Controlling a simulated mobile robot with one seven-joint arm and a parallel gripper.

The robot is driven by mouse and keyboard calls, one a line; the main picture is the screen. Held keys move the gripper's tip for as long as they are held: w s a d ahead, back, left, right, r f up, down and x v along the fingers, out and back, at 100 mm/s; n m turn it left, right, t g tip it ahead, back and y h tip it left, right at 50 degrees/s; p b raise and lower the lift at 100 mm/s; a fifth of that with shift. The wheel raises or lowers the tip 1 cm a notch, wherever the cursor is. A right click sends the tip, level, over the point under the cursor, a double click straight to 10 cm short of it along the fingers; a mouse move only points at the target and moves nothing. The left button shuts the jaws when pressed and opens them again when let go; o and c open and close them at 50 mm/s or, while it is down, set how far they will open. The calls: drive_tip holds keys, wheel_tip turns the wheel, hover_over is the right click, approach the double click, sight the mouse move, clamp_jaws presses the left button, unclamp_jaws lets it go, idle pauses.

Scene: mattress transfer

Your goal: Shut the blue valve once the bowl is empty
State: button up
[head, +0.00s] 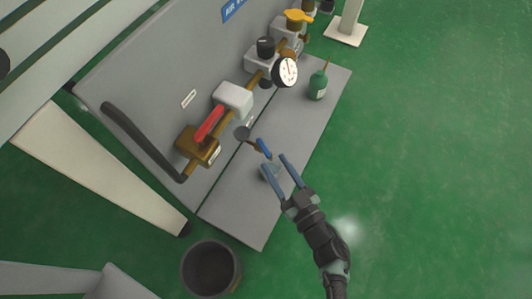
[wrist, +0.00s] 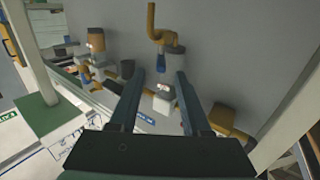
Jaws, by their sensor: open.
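The blue valve handle (head: 263,148) shows in the head view as a small blue lever at the end of a short brass fitting, just off my gripper's fingertips. My gripper (head: 274,161) is open and empty, its fingers pointing toward the wall panel. A dark grey round part (head: 242,132) sits by that fitting, below a white block; I cannot tell whether it is the bowl or what it holds.
Along the panel are a brass valve with a red handle (head: 208,124), a gauge (head: 285,72) and a yellow-handled valve (head: 298,17). A green bottle (head: 318,85) stands on the grey shelf (head: 228,214). A dark bucket (head: 184,270) is on the floor. The green floor at right is clear.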

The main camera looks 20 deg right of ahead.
sight(270, 158)
drive_tip(key=shift+w+a+b, duration=0.15)
drive_tip(key=shift+w+b, duration=0.35)
drive_tip(key=shift+w, duration=0.85)
drive_tip(key=shift+w+a+b, duration=0.15)
drive_tip(key=shift+w+b, duration=0.3)
drive_tip(key=shift+w, duration=0.85)
clamp_jaws()
